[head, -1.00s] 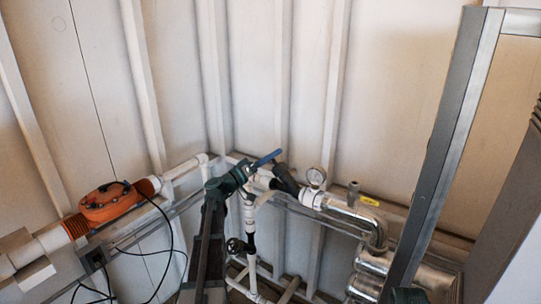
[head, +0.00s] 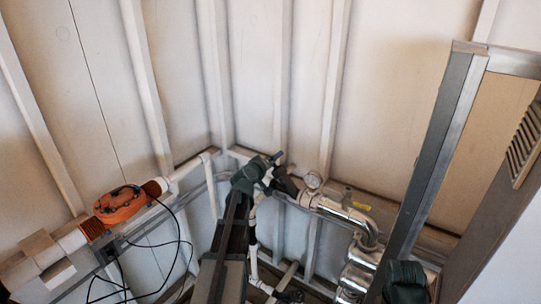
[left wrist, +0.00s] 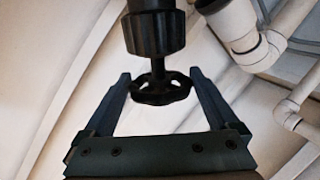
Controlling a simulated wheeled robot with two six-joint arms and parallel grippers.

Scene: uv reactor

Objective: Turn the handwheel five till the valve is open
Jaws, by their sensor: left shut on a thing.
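In the left wrist view a black handwheel (left wrist: 160,90) with a scalloped rim sits on a short stem under a black ribbed valve body (left wrist: 155,34). My left gripper (left wrist: 160,84) is shut on the handwheel, one blue-grey finger on each side of its rim. In the head view my left gripper (head: 272,166) is at the pipework near the wall corner and hides the wheel. The black valve body (head: 286,183) shows just to its right. No number on the wheel and no open or shut mark can be read. My right gripper's fingers do not show.
An orange device (head: 119,205) with black cables is on the left pipe. A grey metal post (head: 432,170) stands at the right. Wall ribs run behind.

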